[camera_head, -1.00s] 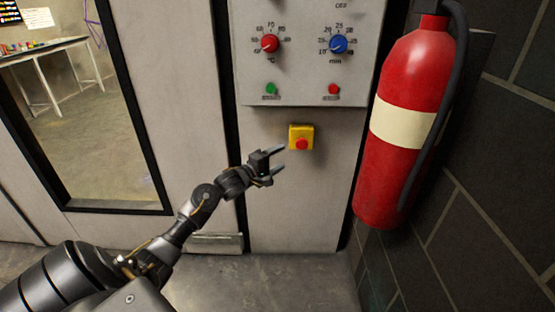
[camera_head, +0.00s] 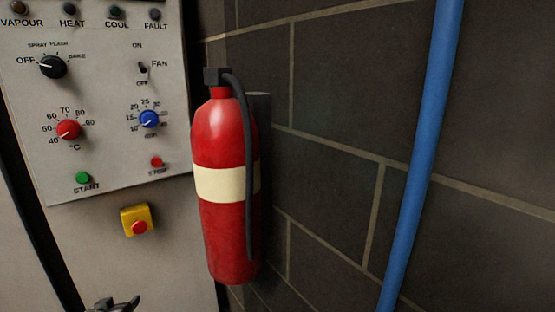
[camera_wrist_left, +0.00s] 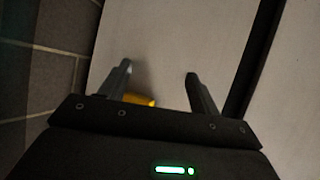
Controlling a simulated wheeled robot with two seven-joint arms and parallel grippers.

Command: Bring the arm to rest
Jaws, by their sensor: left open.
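My left gripper (camera_head: 118,303) shows only at the bottom edge of the head view, below the yellow emergency-stop box (camera_head: 137,220) with its red button (camera_head: 139,227). In the left wrist view its two fingers (camera_wrist_left: 160,85) are spread apart with nothing between them. Part of the yellow box (camera_wrist_left: 140,100) shows behind the gripper body, near the left finger in that view. The rest of my left arm is out of the head view. My right gripper is not in view.
A control panel (camera_head: 110,150) with knobs, a switch and buttons is at the left. A red fire extinguisher (camera_head: 225,235) hangs by the dark block wall (camera_head: 330,150), right of the panel. A blue pipe (camera_head: 420,150) runs down the wall at the right.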

